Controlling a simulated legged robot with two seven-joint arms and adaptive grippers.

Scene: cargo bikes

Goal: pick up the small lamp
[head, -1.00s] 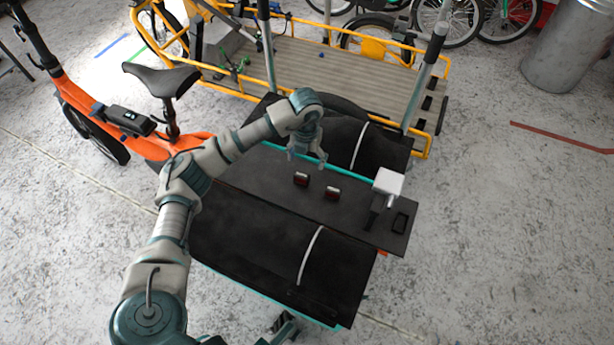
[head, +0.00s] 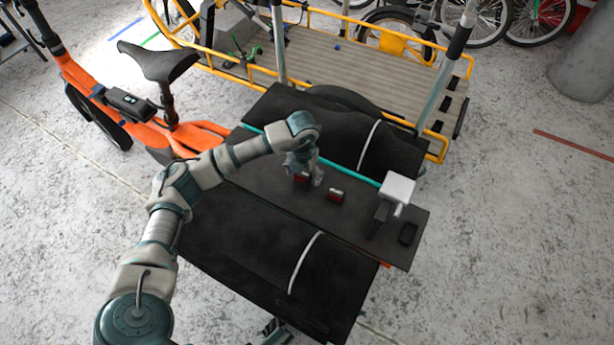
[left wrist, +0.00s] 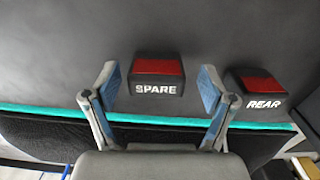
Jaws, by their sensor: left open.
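Two small dark lamps with red tops stand side by side on the black bench top. The one marked SPARE (left wrist: 158,77) is between the spread fingers of my left gripper (head: 309,180) in the left wrist view, with a gap on each side. In the head view this lamp (head: 301,178) is partly covered by the gripper. The other lamp, marked REAR (left wrist: 257,92), stands just right of the right finger; it also shows in the head view (head: 335,196). My left gripper is open and empty, low over the bench. I do not see my right gripper.
A white-headed tool (head: 398,188) and a small black tray (head: 409,233) are at the bench's right end. An orange bike (head: 150,133) stands to the left, and a yellow-railed cargo bed (head: 345,72) is behind. The bench top between the REAR lamp and the tool is clear.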

